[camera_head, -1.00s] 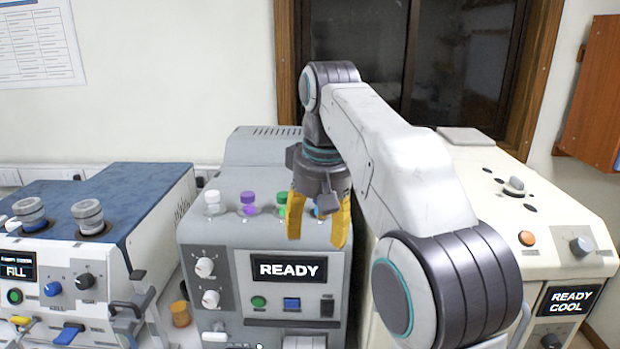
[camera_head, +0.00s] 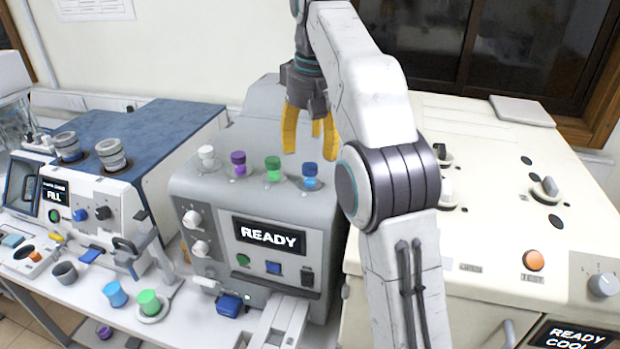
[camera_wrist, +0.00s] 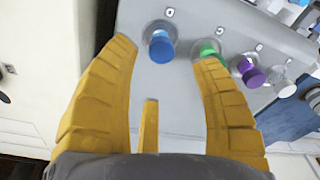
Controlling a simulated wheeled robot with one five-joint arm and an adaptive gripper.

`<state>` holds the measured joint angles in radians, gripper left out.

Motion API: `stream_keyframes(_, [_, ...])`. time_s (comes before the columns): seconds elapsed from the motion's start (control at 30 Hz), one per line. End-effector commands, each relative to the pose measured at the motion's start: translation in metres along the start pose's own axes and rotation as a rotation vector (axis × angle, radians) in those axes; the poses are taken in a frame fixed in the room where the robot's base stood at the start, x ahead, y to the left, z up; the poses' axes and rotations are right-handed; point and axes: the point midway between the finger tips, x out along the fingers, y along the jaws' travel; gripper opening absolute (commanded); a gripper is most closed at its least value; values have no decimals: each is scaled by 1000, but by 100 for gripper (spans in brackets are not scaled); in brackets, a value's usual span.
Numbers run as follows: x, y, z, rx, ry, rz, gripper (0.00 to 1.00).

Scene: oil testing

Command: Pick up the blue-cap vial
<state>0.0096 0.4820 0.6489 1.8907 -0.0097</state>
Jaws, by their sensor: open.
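The blue-cap vial (camera_head: 310,175) stands upright in the top of the grey machine, rightmost in a row of vials. It also shows in the wrist view (camera_wrist: 160,45), ahead of the fingers and a little left of the middle between their tips. My gripper (camera_head: 311,150) is open with yellow fingers and holds nothing. In the head view it hangs above and just behind the row of vials. In the wrist view its fingertips (camera_wrist: 168,52) lie apart, the right one close to the green-cap vial (camera_wrist: 208,50).
A purple-cap vial (camera_head: 238,163) and a white-cap vial (camera_head: 206,156) stand left in the same row. The blue-topped machine (camera_head: 150,135) is to the left, the cream machine (camera_head: 500,210) to the right. Loose cups (camera_head: 115,293) stand on the white table in front.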

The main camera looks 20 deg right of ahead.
Motion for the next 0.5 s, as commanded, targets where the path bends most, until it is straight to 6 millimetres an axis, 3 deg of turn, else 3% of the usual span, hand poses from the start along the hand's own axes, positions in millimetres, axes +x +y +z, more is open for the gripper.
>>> stream_keyframes(0.5, [12, -1, 2, 0, 0, 0, 58])
